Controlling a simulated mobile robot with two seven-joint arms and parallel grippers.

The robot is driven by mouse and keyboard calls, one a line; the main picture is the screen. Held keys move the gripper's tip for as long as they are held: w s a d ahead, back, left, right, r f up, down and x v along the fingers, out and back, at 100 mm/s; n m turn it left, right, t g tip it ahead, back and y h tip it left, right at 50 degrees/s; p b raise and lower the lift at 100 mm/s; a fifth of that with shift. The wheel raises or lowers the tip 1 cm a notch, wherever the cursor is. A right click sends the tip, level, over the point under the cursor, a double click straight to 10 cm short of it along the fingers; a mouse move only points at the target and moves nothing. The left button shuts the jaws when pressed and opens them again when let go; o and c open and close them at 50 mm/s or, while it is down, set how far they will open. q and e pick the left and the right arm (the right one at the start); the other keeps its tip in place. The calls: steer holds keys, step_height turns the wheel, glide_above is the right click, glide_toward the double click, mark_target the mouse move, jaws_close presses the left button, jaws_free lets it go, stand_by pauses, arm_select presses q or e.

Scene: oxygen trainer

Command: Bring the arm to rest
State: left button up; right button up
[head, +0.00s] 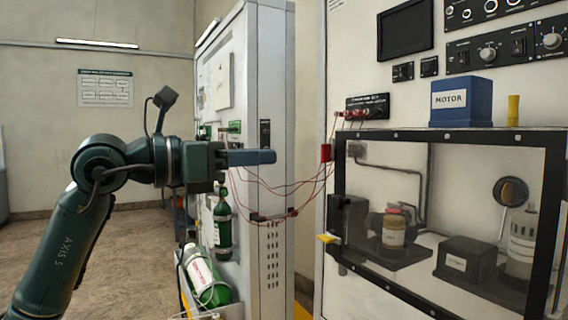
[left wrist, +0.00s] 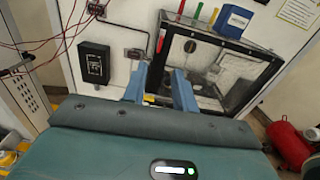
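My left arm (head: 63,245) comes in from the left in the head view, bent at the elbow, with its forearm held out level to the right. My left gripper (head: 268,157) points right, in front of the white cabinet. In the left wrist view its two blue fingers (left wrist: 159,88) stand apart with nothing between them. They point toward the panel and the black-framed windowed case (left wrist: 227,49). My right arm and gripper are in neither view.
Red wires (head: 290,187) hang below the left gripper, between the white cabinet (head: 275,80) and the instrument panel. Green bottles (head: 222,220) stand and lean by the cabinet. A blue MOTOR box (head: 461,101) sits on the windowed case. A red cylinder (left wrist: 290,140) is at right in the wrist view.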

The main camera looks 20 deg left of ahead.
arm_select(q)
steer(key=shift+v, duration=1.05)
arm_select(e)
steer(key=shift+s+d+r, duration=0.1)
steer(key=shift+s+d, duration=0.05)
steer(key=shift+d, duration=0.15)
